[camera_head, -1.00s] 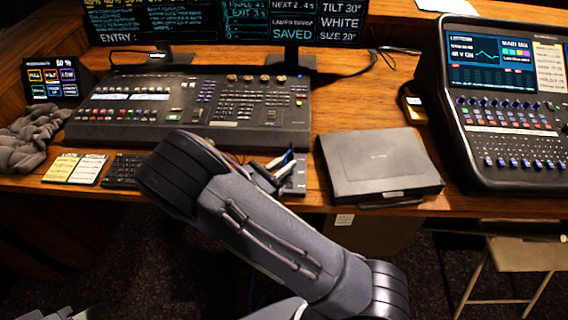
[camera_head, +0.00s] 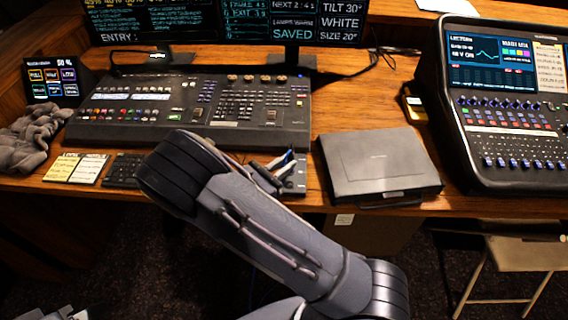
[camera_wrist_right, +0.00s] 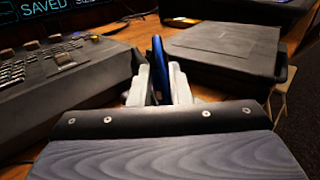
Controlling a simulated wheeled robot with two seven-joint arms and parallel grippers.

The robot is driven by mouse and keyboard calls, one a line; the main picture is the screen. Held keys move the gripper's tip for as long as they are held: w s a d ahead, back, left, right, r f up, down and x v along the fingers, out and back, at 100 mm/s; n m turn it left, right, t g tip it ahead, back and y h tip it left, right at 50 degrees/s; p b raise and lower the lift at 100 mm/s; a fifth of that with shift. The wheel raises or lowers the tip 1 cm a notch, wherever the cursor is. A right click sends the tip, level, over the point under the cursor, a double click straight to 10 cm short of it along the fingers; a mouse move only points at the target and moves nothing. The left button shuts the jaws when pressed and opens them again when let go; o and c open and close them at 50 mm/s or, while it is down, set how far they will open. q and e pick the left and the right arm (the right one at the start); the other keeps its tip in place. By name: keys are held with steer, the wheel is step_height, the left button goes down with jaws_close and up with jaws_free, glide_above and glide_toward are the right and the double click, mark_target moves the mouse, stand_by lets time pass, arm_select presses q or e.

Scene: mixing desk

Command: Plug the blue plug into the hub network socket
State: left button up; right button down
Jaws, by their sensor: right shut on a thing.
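My right gripper (camera_head: 277,172) is over the front of the desk, just in front of the large lighting console. It is shut on the blue plug (camera_head: 289,156), which shows as a small blue spot in the head view. In the right wrist view the blue plug (camera_wrist_right: 159,64) stands up between the two pale fingers (camera_wrist_right: 158,90). A small grey box (camera_head: 298,180) lies partly behind the gripper and may be the hub. Its network socket cannot be made out. A piece of what seems to be my left gripper (camera_head: 66,314) shows at the bottom left edge, mostly cut off.
The lighting console (camera_head: 200,112) is behind the gripper. A closed dark case (camera_head: 380,165) stands just to its right. A keyboard (camera_head: 124,170) and note cards (camera_head: 76,168) lie to the left. A sound mixer (camera_head: 505,125) is at far right. A folding chair (camera_head: 520,255) stands below.

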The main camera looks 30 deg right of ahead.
steer(key=shift+f+b, duration=0.4)
steer(key=shift+f, duration=0.1)
steer(key=c, duration=1.3)
jaws_free()
steer(key=b+v, duration=0.1)
steer(key=v, duration=0.6)
steer(key=shift+s+a+r, duration=0.1)
steer(key=shift+a, duration=0.3)
steer(key=shift+d, duration=0.1)
